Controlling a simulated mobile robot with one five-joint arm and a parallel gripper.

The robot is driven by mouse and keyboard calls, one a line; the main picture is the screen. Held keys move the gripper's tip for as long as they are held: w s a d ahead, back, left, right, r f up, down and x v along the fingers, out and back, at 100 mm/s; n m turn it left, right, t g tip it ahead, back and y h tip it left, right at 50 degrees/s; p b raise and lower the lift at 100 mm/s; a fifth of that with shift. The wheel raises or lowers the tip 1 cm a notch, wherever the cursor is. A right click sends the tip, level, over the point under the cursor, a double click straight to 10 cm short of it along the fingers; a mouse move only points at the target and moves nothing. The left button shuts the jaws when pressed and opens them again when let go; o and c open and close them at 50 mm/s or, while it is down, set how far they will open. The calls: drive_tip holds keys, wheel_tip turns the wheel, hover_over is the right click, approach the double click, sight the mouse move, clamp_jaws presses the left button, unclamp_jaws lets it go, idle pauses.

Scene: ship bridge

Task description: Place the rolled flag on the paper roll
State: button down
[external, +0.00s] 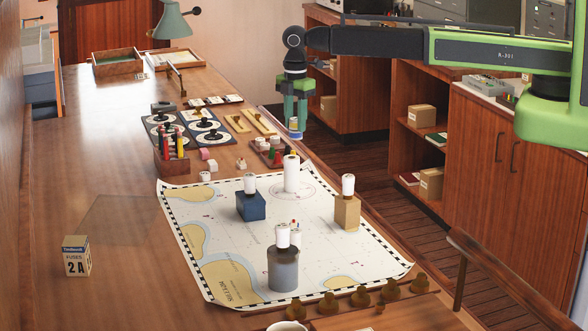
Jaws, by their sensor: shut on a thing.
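My gripper (296,112) hangs down from the arm above the far right edge of the table. It is shut on a small pale and blue thing (295,127), which looks like the rolled flag; the fingers hide most of it. A tall white cylinder (291,176), which looks like the paper roll, stands upright on the chart, below my gripper in the picture and apart from it. Shorter white rolls stand on a blue block (251,208), a wooden block (347,214) and a grey cylinder (283,270).
The chart (210,235) lies on the long wooden table. Behind it are a pen holder (172,160), dark panels with round pieces (203,133) and a small tray (266,150). A fuse box (77,256) stands at the left. Brass knobs (361,296) line the near edge.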

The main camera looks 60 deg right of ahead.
drive_tip(key=shift+w+a+f, duration=0.1)
drive_tip(key=shift+a+f, duration=0.2)
drive_tip(key=shift+a, duration=0.2)
drive_tip(key=shift+w+a+f, duration=0.1)
drive_tip(key=shift+a+f, duration=0.15)
drive_tip(key=shift+a, duration=0.2)
wheel_tip(320, 180, down, 4)
drive_tip(key=b, duration=0.4)
drive_tip(key=shift+f+b, duration=0.2)
drive_tip(key=shift+b, duration=0.15)
drive_tip(key=shift+r, duration=0.25)
drive_tip(key=shift+f, duration=0.2)
drive_tip(key=c, duration=1)
unclamp_jaws()
wheel_tip(320, 180, up, 12)
drive_tip(key=p, duration=1.2)
drive_tip(key=shift+r, duration=0.2)
